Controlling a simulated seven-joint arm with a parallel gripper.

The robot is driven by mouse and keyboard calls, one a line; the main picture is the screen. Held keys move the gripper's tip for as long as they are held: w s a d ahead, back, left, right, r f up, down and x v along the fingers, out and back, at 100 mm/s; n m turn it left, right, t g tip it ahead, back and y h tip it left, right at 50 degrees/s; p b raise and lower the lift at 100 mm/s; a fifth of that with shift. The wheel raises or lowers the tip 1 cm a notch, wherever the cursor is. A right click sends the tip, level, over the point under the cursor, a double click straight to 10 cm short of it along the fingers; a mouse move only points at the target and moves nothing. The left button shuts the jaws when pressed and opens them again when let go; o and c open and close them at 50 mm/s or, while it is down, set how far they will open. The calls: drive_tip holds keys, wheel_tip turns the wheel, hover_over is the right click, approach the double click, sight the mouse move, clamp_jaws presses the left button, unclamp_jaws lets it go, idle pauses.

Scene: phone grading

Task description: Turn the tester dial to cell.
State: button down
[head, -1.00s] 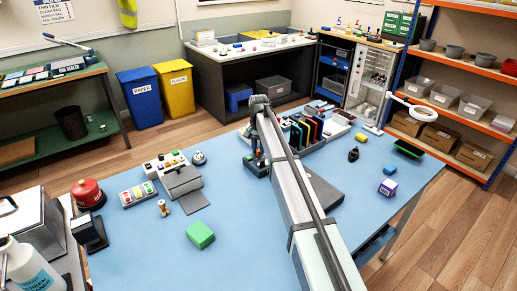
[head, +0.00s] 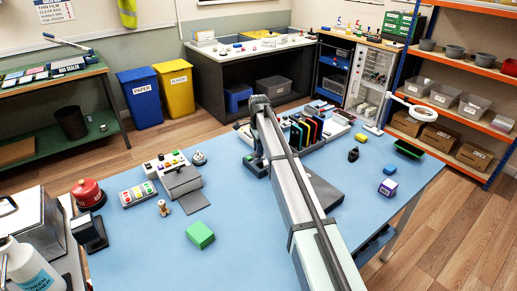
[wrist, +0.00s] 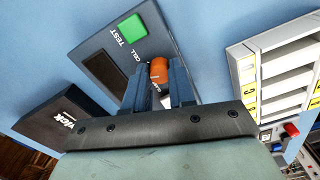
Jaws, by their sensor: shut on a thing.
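In the wrist view, the tester (wrist: 97,42) is a dark blue panel with a green TEST button (wrist: 131,28) and a dark display window. Its orange dial (wrist: 159,70) sits between the two fingers of my gripper (wrist: 158,88), which is shut on it. The CELL label (wrist: 134,56) is printed right beside the dial, on its left. A second small label near the dial is partly covered by the fingers. I cannot make out a pointer mark on the dial. In the head view, my arm hides most of the tester and the dial.
A black box with white lettering (wrist: 62,118) lies left of the tester. A white slotted rack (wrist: 285,75) stands to the right. In the head view, a green block (head: 200,235) and a grey box (head: 181,181) lie left on the blue bench. The bench's front middle is clear.

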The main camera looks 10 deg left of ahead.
drive_tip(key=m, duration=0.5)
drive_tip(key=shift+m, duration=0.3)
idle(0.4)
drive_tip(key=c, duration=0.9)
unclamp_jaws()
drive_tip(key=shift+c, duration=0.2)
wheel_tip(320, 180, up, 14)
drive_tip(key=shift+f, duration=0.1)
